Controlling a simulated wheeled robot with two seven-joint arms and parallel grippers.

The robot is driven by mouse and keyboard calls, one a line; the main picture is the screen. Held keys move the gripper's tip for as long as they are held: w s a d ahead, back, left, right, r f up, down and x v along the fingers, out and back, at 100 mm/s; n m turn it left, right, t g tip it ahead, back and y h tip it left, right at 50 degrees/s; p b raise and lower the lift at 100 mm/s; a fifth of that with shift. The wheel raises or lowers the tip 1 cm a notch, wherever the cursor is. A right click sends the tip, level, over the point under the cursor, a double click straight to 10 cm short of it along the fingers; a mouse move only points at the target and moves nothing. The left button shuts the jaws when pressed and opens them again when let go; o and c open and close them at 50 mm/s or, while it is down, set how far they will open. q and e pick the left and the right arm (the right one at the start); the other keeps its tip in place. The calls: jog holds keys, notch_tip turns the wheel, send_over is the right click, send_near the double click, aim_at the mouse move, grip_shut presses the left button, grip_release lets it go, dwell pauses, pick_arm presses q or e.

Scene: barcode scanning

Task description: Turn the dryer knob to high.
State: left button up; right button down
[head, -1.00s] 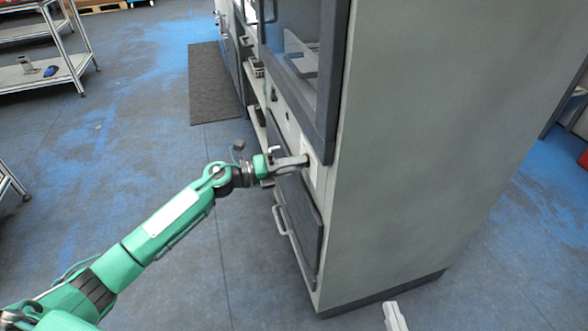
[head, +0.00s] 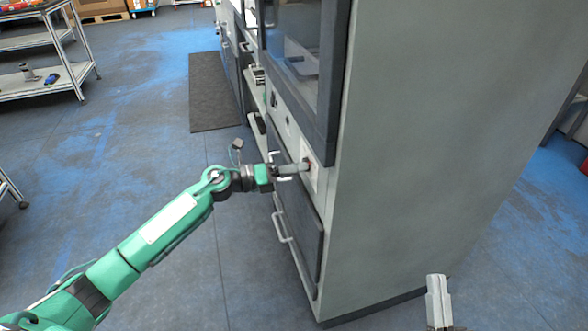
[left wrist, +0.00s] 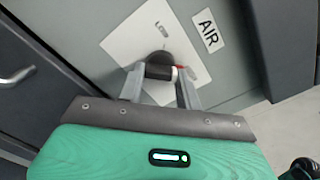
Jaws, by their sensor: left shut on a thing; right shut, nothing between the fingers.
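The dryer is a tall grey cabinet (head: 430,130) with a dark-framed window. Its knob (left wrist: 160,71) is dark with a pale and red part, set on a white panel (left wrist: 130,42) beside an "AIR" label (left wrist: 209,38). In the head view the panel (head: 316,178) is low on the cabinet front. My left gripper (left wrist: 160,76) is shut on the knob, one finger on each side; it also shows in the head view (head: 306,166). The panel's markings are partly hidden. My right gripper (head: 437,285) is at the bottom of the head view, shut and empty, away from the knob.
A drawer or door with a handle (head: 281,225) is below the panel. A dark mat (head: 215,92) lies on the floor along the cabinets. A metal shelf cart (head: 50,75) stands at the far left. The blue-grey floor between is clear.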

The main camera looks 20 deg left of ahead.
pick_arm(q)
jog(key=shift+f, duration=0.1)
jog(key=o, duration=0.9)
jog(key=shift+o, duration=0.2)
jog(key=v, duration=1.3)
jog(key=shift+s+a, duration=0.3)
pick_arm(e)
jog(key=f+g, duration=0.1)
jog(key=f, duration=0.1)
jog(key=shift+w+a+f+g, duration=0.1)
jog(key=shift+a+f+g, duration=0.2)
jog(key=shift+a+g, duration=0.1)
jog(key=shift+r, duration=0.2)
